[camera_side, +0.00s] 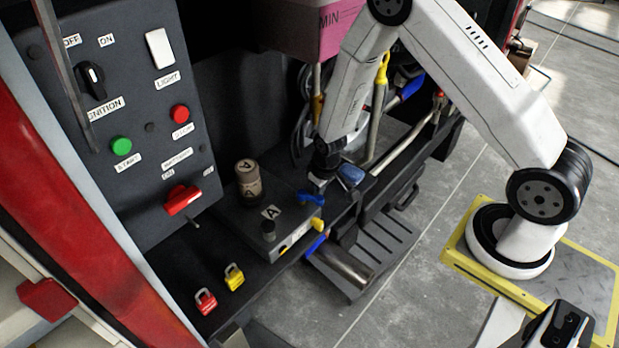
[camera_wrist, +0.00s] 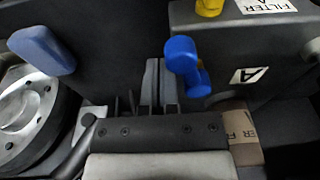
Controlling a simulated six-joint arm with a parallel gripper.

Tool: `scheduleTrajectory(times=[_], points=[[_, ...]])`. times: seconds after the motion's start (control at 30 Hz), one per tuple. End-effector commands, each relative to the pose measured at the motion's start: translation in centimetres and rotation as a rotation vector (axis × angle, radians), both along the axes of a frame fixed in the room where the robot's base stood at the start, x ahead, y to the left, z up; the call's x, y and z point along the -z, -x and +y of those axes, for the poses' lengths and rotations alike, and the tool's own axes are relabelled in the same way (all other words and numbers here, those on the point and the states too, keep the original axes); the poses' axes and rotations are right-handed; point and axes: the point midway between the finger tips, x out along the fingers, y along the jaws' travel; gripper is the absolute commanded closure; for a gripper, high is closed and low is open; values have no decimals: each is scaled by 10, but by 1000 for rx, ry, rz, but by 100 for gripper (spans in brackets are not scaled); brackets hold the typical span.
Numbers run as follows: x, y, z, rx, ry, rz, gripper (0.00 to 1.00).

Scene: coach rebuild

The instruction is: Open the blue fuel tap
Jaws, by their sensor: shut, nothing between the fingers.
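The blue fuel tap (camera_side: 311,199) sits at the upper right edge of the dark filter box in the side view. In the wrist view its rounded blue handle (camera_wrist: 184,62) stands just right of my fingers, beside the box face marked A. My gripper (camera_wrist: 155,85) is shut and empty, its thin dark fingers together.
The filter box (camera_side: 250,222) carries a brown cylinder (camera_side: 249,180) and a yellow tap (camera_side: 318,225). Another blue part (camera_side: 351,174) is close right of my gripper; a blue pad (camera_wrist: 42,48) shows in the wrist view. A switch panel (camera_side: 140,110) rises at left.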

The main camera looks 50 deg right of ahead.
Motion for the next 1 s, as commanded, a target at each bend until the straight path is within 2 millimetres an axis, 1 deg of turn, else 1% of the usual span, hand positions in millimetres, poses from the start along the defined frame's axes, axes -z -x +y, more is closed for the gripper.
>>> scheduleTrajectory(times=[0.33,0.47,1.0], points=[[0,0,0,0,0,-1,100],[-3,0,0,0,0,-1,100],[-33,0,0,-1,0,-2,100]])
